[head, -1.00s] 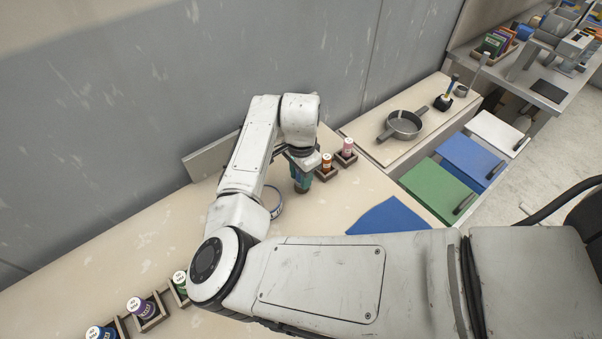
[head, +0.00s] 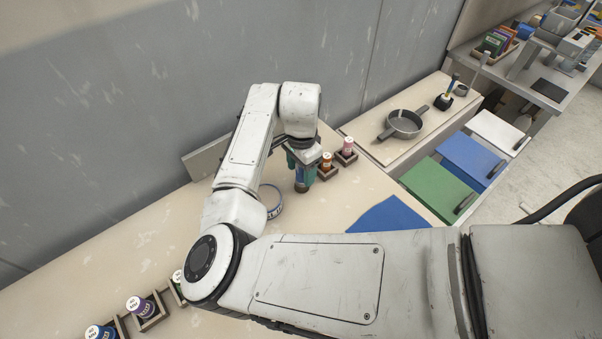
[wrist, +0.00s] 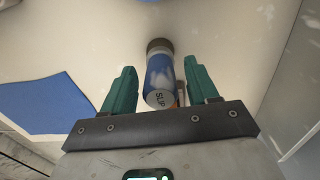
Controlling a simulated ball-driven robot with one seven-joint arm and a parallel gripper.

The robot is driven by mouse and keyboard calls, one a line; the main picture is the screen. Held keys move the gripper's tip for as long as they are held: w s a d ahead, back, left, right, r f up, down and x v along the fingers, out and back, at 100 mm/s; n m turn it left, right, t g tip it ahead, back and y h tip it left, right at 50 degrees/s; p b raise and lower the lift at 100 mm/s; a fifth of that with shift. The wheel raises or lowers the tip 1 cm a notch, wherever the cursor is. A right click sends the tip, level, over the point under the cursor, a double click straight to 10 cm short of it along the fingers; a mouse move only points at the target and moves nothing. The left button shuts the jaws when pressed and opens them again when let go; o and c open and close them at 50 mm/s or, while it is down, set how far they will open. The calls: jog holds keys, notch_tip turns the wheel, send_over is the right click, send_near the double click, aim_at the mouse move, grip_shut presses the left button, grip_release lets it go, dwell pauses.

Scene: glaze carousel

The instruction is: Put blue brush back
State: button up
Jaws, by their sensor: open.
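My gripper (head: 301,168) is open, pointing down over the beige worktop. In the wrist view, its green fingers (wrist: 160,88) stand apart on either side of a blue and white jar (wrist: 162,80) marked SLIP, with a gap showing on both sides. The jar has a brown end; in the head view its lower part (head: 301,186) shows below the fingers. A small brush with a blue-tipped handle (head: 454,79) stands in a dark holder (head: 443,102) on the far bench, away from my gripper.
Orange (head: 326,161) and pink (head: 347,147) jars sit in wooden holders just right of my gripper. A tape roll (head: 271,198) lies to its left. A grey pan (head: 404,124) stands near the brush holder. Purple (head: 142,306) and blue (head: 98,332) jars stand front left.

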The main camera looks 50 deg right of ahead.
notch_tip(320, 180, up, 10)
jog(key=shift+f+b, duration=0.1)
jog(key=shift+b, duration=0.45)
